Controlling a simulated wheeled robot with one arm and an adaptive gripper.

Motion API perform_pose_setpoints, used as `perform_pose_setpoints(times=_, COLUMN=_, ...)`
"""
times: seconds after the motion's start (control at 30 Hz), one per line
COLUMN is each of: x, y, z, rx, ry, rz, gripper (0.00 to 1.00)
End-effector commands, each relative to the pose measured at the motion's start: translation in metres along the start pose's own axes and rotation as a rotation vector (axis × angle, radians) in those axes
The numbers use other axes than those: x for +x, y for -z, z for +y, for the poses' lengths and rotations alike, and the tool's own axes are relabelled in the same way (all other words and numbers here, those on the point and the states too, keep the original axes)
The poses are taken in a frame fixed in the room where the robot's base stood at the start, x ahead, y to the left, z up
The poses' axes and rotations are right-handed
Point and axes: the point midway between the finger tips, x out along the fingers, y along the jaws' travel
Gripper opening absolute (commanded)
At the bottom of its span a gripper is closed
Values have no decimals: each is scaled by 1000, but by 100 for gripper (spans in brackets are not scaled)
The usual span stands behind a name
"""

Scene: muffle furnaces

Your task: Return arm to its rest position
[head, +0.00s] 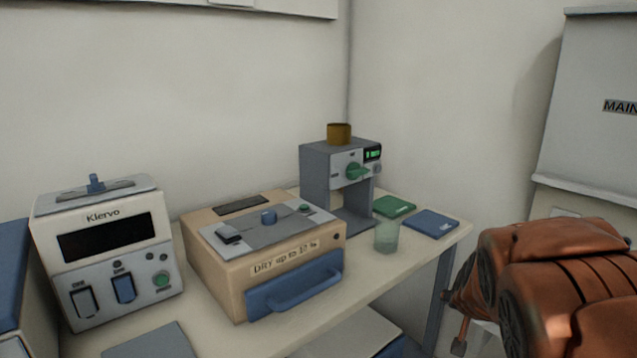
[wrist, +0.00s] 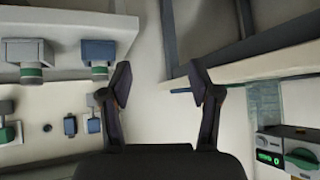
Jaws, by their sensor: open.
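My gripper (wrist: 160,86) is in the wrist view, its two dark fingers spread apart with nothing between them. Behind the gap is a pale, plain surface, and the fingers touch nothing that I can see. In the head view my copper-coloured arm fills the lower right, to the right of the bench and apart from it. Small dark parts at its lower left may belong to the gripper, but I cannot tell.
The bench (head: 343,308) holds a Klervo box (head: 105,250), a beige drying unit (head: 262,258), a grey machine (head: 318,178) with a brown cup (head: 339,133) on top, a clear beaker (head: 387,236), a green pad (head: 394,206) and a blue pad (head: 431,223). A grey cabinet (head: 590,130) stands right.

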Motion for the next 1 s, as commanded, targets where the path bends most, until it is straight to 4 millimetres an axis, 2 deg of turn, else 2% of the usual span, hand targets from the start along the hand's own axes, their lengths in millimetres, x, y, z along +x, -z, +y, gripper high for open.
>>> perform_pose_setpoints(times=0.1, x=-30, y=-53, z=-20, rx=-55, ry=62, rz=-168, gripper=62)
perform_pose_setpoints(times=0.23, x=-68, y=-112, z=-30, rx=-128, ry=106, rz=-357, gripper=62)
perform_pose_setpoints(times=0.4, x=-127, y=-184, z=-25, rx=-236, ry=131, rz=-592, gripper=62)
perform_pose_setpoints(times=0.5, x=-159, y=-218, z=-15, rx=-295, ry=129, rz=-711, gripper=62)
perform_pose_setpoints(times=0.7, x=-208, y=-262, z=10, rx=-388, ry=104, rz=-879, gripper=62)
perform_pose_setpoints(times=0.9, x=-248, y=-291, z=36, rx=-467, ry=66, rz=-1011, gripper=62)
perform_pose_setpoints(times=1.0, x=-263, y=-278, z=36, rx=-468, ry=63, rz=-1012, gripper=62)
